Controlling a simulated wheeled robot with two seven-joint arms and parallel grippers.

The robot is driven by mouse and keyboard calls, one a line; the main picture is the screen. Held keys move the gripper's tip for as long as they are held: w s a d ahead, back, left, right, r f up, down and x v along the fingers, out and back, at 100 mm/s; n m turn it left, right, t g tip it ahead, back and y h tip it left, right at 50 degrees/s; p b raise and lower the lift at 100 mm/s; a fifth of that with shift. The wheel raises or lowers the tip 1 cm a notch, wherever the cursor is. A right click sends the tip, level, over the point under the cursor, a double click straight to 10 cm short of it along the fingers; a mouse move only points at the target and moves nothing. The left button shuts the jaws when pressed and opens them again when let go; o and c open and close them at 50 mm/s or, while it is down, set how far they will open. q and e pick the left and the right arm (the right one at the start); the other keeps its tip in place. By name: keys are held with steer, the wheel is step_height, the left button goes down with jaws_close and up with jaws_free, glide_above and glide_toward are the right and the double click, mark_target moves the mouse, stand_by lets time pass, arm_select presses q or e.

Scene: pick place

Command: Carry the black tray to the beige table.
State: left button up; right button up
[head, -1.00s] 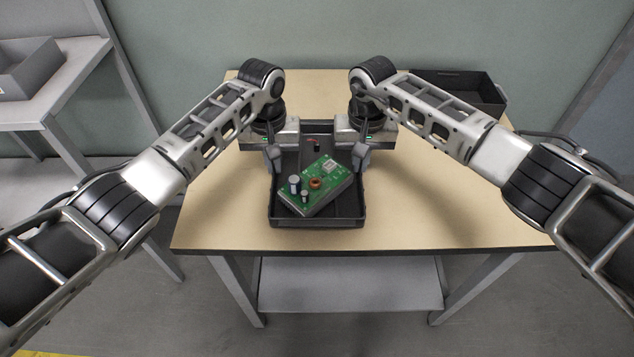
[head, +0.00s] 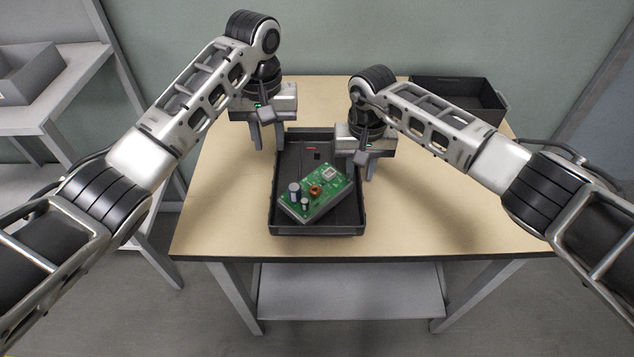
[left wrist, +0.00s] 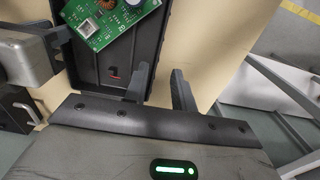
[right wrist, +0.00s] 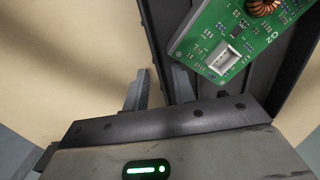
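The black tray (head: 318,231) rests on the beige table (head: 430,215), its long side pointing away from me. A green circuit board (head: 322,184) lies tilted in it. My left gripper (head: 268,134) is open and empty, raised above the tray's far left side; its two spread fingers also show in the left wrist view (left wrist: 160,88). My right gripper (head: 366,163) is at the tray's right wall. In the right wrist view its fingers (right wrist: 159,88) are apart, one outside the wall and one on the inner side, with a gap visible.
A second dark bin (head: 458,92) stands at the table's back right corner. A grey shelf unit (head: 60,95) with a grey bin (head: 28,75) is at the left. The table is clear left and right of the tray.

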steer(key=shift+r, duration=0.35)
arm_select(q)
step_height(320, 180, up, 3)
steer(key=shift+r, duration=0.1)
arm_select(e)
step_height(320, 180, up, 11)
steer(key=shift+r, duration=0.15)
arm_select(q)
steer(key=shift+s, duration=0.1)
arm_select(e)
steer(key=shift+s, duration=0.1)
